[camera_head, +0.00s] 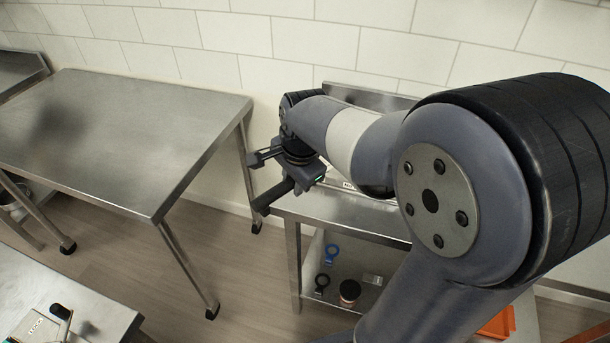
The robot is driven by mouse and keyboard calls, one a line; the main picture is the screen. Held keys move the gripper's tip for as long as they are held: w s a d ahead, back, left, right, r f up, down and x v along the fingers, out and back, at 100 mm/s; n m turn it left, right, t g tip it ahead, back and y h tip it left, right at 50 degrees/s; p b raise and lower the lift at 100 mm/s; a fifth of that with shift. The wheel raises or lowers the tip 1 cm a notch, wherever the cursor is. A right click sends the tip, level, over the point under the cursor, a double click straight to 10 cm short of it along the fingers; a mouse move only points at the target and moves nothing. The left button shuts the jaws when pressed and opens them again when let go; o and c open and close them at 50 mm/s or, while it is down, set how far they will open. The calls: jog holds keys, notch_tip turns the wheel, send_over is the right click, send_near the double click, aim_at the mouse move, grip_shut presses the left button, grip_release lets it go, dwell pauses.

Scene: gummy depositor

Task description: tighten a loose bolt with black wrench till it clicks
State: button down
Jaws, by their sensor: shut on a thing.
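My gripper (272,176) is beyond my forearm, over the left end of the small steel table. It is shut on a dark bar (274,197) that slants down to the left past the table's edge. The bar looks like the black wrench, but its head cannot be made out. No loose bolt can be made out. A machine part with a crank and a black knob (61,311) shows on the bench at the bottom left, partly cut off by the picture edge.
A bare steel table (120,115) stands at left. The small steel table (330,210) is partly hidden by my arm. Floor between tables is clear.

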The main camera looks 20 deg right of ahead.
jog(key=shift+a, duration=0.15)
jog(key=shift+f+b, duration=0.3)
jog(key=shift+f, duration=0.1)
jog(key=shift+f+b, duration=1.3)
jog(key=shift+f, duration=0.65)
